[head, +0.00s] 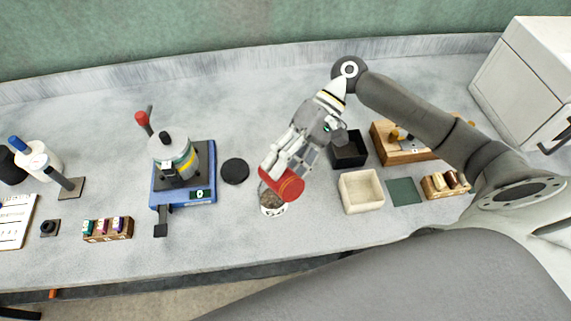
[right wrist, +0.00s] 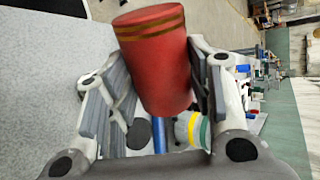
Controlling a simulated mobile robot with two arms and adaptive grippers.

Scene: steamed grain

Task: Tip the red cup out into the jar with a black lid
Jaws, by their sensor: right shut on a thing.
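The red cup (head: 290,186) is held tilted, nearly on its side, in my right gripper (head: 279,168). The gripper is shut around it, and the cup also shows between the fingers in the right wrist view (right wrist: 155,60). The cup is just above a clear open jar (head: 273,211) on the table, and partly hides it. Brownish grain shows in the jar. I cannot see into the cup's mouth or tell whether anything is left inside. A flat black disc, seemingly the lid (head: 235,171), lies on the table left of the jar. My left gripper is not in view.
A blue scale (head: 205,185) with a lidded pot (head: 172,152) stands to the left. A cream square tray (head: 361,191) and a black box (head: 350,150) stand right of the jar. Small racks sit at both sides. Table between scale and jar is mostly clear.

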